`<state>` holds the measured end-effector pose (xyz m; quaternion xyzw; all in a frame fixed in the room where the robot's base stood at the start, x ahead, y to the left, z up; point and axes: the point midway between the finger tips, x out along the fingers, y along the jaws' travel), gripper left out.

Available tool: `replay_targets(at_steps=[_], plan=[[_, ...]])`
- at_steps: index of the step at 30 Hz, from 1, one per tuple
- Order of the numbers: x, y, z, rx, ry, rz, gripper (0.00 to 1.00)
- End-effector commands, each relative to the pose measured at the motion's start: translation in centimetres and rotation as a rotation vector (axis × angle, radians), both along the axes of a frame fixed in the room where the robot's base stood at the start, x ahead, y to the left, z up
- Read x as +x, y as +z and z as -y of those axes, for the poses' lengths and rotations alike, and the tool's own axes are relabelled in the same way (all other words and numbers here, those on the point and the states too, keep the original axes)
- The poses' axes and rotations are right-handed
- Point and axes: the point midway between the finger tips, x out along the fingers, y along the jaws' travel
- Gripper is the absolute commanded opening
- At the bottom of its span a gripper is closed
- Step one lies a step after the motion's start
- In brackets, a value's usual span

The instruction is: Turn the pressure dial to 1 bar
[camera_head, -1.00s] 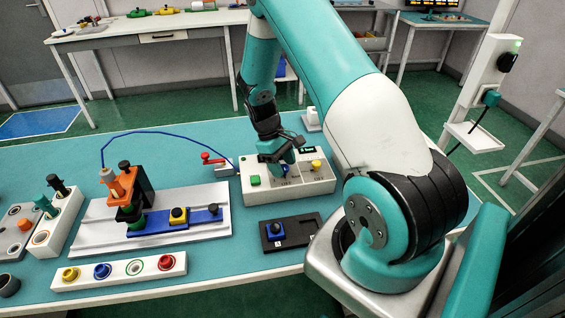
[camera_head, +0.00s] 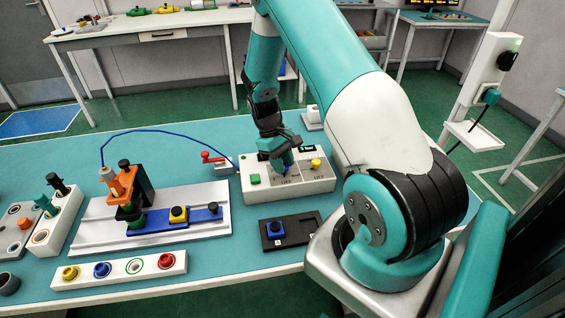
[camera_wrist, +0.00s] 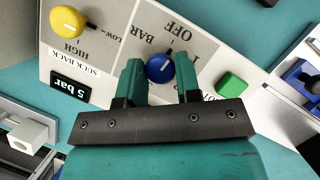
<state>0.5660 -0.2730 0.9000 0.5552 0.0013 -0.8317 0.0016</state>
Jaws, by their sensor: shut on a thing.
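The pressure dial is a blue round knob (camera_wrist: 159,68) with a light pointer mark, on the control box (camera_head: 291,191). Its panel carries the words BAR and OFF, seen upside down in the wrist view. In the head view my gripper (camera_head: 283,167) hides much of the knob.
A yellow suck back knob (camera_wrist: 67,22) and a green button (camera_wrist: 231,85) flank the dial. A black tray (camera_head: 296,234) with a blue block lies in front of the box. A rail fixture (camera_head: 110,234) with an orange clamp stands to the left.

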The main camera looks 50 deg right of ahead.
Motion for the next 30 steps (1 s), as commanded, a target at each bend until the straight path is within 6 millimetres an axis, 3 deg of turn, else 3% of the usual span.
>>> replay_targets(at_steps=[21, 30], plan=[[-0.01, 0.13, 0.42, -0.001, -0.641, 0.004, 0.08], [-0.03, 0.15, 0.46, 0.0, -0.825, 0.005, 0.08]])
